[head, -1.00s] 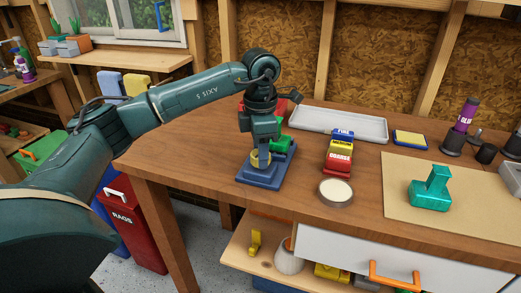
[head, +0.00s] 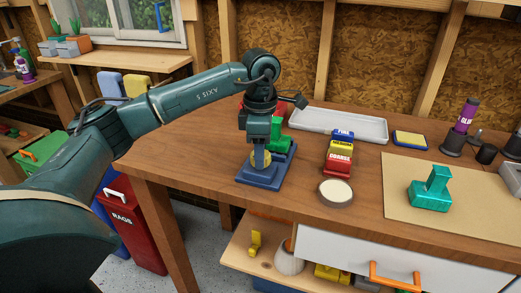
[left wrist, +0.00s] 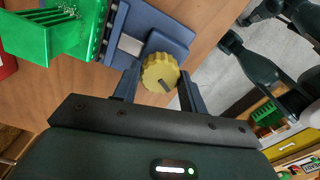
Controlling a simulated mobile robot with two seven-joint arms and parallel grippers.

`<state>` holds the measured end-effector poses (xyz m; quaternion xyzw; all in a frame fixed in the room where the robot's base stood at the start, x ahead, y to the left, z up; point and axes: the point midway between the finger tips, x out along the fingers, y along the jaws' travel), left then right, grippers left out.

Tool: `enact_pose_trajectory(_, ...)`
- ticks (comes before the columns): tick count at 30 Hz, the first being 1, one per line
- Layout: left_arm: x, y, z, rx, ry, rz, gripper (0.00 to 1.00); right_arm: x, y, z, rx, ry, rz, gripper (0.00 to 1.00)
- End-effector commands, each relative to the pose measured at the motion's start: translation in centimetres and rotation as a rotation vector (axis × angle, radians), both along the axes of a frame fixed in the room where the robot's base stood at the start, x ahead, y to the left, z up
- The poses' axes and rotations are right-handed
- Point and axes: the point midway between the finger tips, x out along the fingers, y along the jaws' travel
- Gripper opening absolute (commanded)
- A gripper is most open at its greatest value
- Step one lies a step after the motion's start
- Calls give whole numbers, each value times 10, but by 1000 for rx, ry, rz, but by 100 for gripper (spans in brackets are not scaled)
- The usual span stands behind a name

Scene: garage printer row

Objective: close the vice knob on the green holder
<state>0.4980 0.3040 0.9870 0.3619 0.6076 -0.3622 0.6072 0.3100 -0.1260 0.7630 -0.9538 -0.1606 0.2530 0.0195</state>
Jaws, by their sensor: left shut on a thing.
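A blue vice (head: 262,177) stands near the left front of the workbench, and it also shows in the left wrist view (left wrist: 172,25). A green holder (head: 281,144) sits at the vice's jaws; in the left wrist view its ribbed green body (left wrist: 62,32) is at upper left. The yellow round knob (left wrist: 160,70) is on the vice's near end, with a dark mark on its face. My left gripper (head: 261,158) points down over it. Its two fingers (left wrist: 158,88) are on either side of the knob, shut on it. Much of the knob is hidden in the head view.
A teal part (head: 431,192) stands on a tan mat (head: 400,228) at right. Labelled sanding blocks (head: 339,156), a round dish (head: 335,193) and a grey tray (head: 338,122) are near the vice. The bench's front edge is close to the vice.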

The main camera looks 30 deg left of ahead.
Motion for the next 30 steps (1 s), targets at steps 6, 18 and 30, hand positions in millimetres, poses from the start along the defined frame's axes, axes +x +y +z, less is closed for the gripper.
enact_pose_trajectory(6, 0, 0, 1, -1, -3, 1, 54, 0, 0, 0, 0, 0, 0, 36)
enact_pose_trajectory(18, 0, 0, 3, 0, -1, 2, 64, 0, 0, 0, 0, 0, 0, 36)
enact_pose_trajectory(30, 1, 0, 76, -1, -6, 2, 64, 0, 0, -1, 1, 1, 1, 36)
